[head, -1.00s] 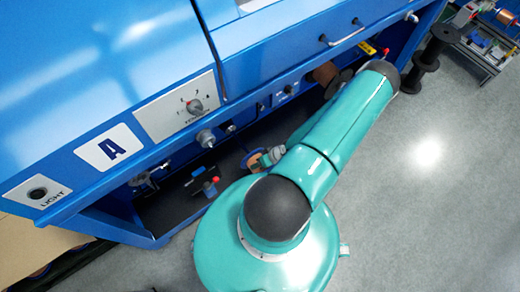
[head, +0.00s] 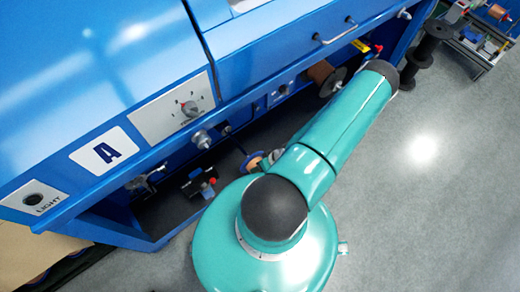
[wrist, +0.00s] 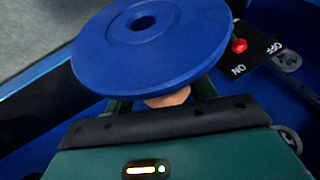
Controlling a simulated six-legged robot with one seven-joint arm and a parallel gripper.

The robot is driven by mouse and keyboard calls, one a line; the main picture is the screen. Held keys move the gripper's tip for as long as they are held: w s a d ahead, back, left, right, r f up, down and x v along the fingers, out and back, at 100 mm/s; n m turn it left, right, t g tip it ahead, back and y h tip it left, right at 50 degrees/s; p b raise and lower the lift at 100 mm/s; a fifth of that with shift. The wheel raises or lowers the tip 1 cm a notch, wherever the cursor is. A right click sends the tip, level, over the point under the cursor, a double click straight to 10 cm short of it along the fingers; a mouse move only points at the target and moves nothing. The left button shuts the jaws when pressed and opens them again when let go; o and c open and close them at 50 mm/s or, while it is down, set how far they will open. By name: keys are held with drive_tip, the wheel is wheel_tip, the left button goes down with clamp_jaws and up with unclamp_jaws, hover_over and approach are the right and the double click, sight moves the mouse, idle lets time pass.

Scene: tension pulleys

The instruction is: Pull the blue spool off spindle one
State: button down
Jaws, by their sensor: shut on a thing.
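The blue spool (wrist: 150,45) fills the upper middle of the wrist view, its round flange and centre hole facing the camera. A bit of its copper-tan winding shows beneath the flange. My gripper (wrist: 168,98) is shut on the spool; its fingertips are mostly hidden behind the flange. In the head view the spool (head: 253,161) is small, at the lower bay of the blue machine, with my gripper (head: 271,158) at its right, partly hidden by my arm. Spindle one cannot be made out, so I cannot tell whether the spool is still on it.
A red-tipped switch (wrist: 239,46) with an ON/OFF plate is close right of the spool. Another spool (head: 330,82) is in the bay farther right. Grey floor (head: 430,200) is open at right.

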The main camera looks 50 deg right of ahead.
idle(0.3)
drive_tip(key=shift+s+a, duration=0.3)
drive_tip(key=shift+s, duration=0.65)
drive_tip(key=shift+s+a, duration=0.3)
drive_tip(key=shift+s, duration=0.65)
drive_tip(key=shift+s, duration=0.1)
